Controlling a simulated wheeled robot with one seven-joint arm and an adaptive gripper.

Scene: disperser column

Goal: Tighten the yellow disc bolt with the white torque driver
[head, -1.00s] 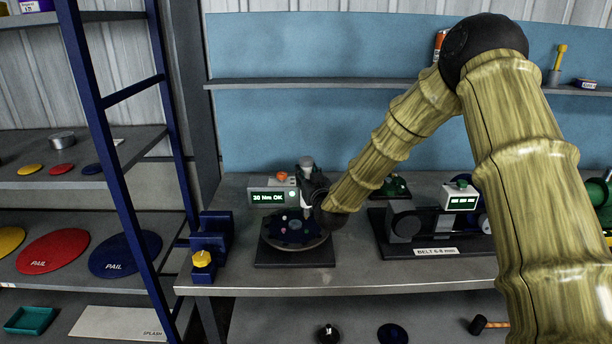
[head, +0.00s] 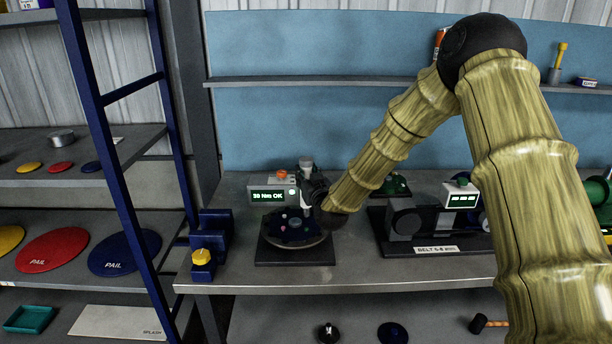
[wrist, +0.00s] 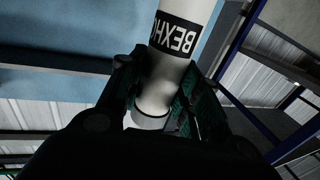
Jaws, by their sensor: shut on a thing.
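My gripper (wrist: 160,105) is shut on the white torque driver (wrist: 165,75), a white cylinder with a dark lettered band that fills the wrist view between the fingers. In the head view the driver (head: 306,182) stands roughly upright above the dark disc (head: 292,228) on its round stand, with my gripper around it from the right. Small coloured bolts show on the disc; which one is yellow, and whether the driver's tip touches a bolt, I cannot tell. A display box (head: 268,196) behind the disc reads "30 Nm OK" in green.
A blue fixture with a yellow knob (head: 202,257) stands left of the disc stand. A belt unit (head: 425,232) stands to the right. A blue ladder-like frame (head: 118,180) and shelves with coloured lids are at the left. The bench front is mostly clear.

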